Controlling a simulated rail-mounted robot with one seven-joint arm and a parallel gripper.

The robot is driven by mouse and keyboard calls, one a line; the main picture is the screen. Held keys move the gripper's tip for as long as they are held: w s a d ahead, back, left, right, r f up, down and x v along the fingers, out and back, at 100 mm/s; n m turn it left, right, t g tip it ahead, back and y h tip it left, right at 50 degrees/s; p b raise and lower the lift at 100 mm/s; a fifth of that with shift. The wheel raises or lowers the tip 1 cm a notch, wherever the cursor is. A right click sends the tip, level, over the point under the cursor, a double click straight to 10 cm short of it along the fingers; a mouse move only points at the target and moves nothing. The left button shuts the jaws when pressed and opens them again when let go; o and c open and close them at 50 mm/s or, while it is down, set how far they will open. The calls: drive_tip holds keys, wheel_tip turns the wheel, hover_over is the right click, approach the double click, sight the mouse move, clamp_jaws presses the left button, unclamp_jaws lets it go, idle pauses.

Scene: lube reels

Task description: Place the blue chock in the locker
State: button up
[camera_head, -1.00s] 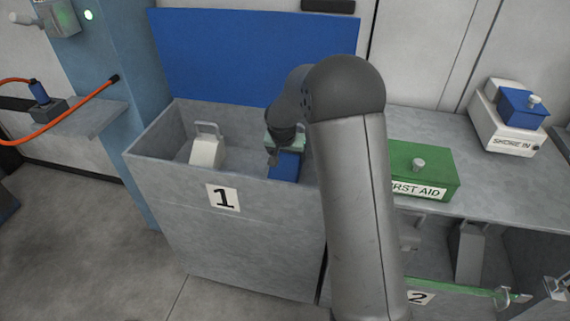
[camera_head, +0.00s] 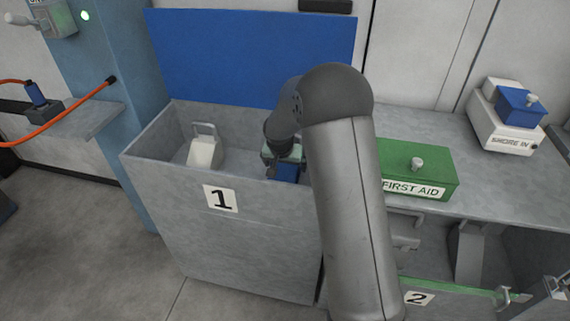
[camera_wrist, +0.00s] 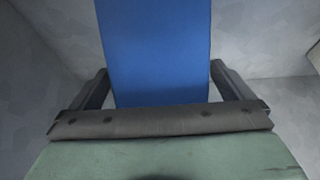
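The blue chock (camera_head: 286,173) is inside the open grey locker marked 1 (camera_head: 185,225), at its right side. The locker's front wall and my arm hide part of it. My gripper (camera_head: 284,154) is low in the locker at the top of the chock. In the wrist view the chock (camera_wrist: 155,50) lies between the two dark fingers (camera_wrist: 160,78), which sit close against its left and right sides. I cannot see whether its underside touches the locker floor.
A white chock (camera_head: 204,153) with a handle stands at the locker's left. The raised blue lid (camera_head: 250,55) is behind. A green first aid box (camera_head: 415,165) is on the bench to the right, above an open compartment marked 2 (camera_head: 419,298).

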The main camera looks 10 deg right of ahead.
sight(282, 178)
drive_tip(key=shift+a+r, duration=0.1)
drive_tip(key=shift+r, duration=0.5)
drive_tip(key=p+v, duration=0.1)
drive_tip(key=v, duration=1)
drive_tip(key=shift+s, duration=0.1)
